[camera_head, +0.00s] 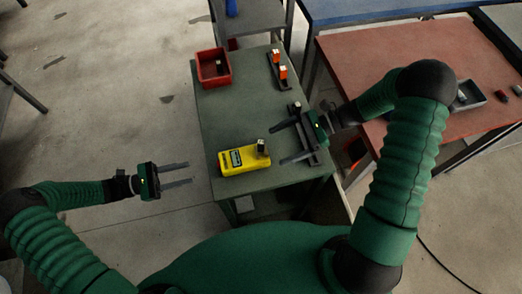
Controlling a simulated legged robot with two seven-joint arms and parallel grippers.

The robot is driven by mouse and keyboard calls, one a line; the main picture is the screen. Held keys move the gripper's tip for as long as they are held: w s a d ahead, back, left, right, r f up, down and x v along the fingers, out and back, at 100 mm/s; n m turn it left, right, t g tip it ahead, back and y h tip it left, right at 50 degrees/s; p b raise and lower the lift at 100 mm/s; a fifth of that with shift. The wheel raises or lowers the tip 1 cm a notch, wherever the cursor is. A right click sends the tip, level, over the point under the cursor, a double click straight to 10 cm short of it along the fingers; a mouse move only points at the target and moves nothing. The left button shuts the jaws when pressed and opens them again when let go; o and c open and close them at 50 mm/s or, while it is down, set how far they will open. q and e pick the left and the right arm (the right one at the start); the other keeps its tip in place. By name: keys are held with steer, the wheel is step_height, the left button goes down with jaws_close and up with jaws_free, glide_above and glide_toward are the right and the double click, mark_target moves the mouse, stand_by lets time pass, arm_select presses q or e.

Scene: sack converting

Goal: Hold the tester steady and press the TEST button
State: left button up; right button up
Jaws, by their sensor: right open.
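The yellow tester (240,161) lies on the green table near its front edge. It has a dark display panel on its face and a dark upright block at its right end. I cannot make out a TEST button at this size. My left gripper (190,173) is open and empty, left of the table edge and apart from the tester. My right gripper (276,145) is open over the right side of the table, with its fingers pointing left, close to the tester's right end. I cannot tell whether it touches the tester.
A red bin (214,68) with a small item inside stands at the table's back left. Orange-topped pieces (283,72) stand on a dark rack at the back right. The green table (228,118) is clear in the middle. A red-topped bench (365,60) is at the right.

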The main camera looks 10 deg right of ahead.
mark_target(258, 153)
steer(key=x, duration=0.8)
steer(key=shift+a+r, duration=0.15)
steer(key=shift+a, duration=0.35)
steer(key=shift+d, duration=0.45)
steer(key=c, duration=0.4)
arm_select(q)
steer(key=shift+a+f, duration=0.1)
steer(key=shift+a, duration=0.4)
arm_select(e)
steer(key=shift+a, duration=0.3)
steer(key=c, duration=1)
arm_select(q)
steer(key=shift+c, duration=0.2)
arm_select(e)
steer(key=c, duration=0.4)
arm_select(q)
steer(key=shift+d, duration=0.15)
jaws_close()
arm_select(e)
steer(key=shift+d, duration=0.15)
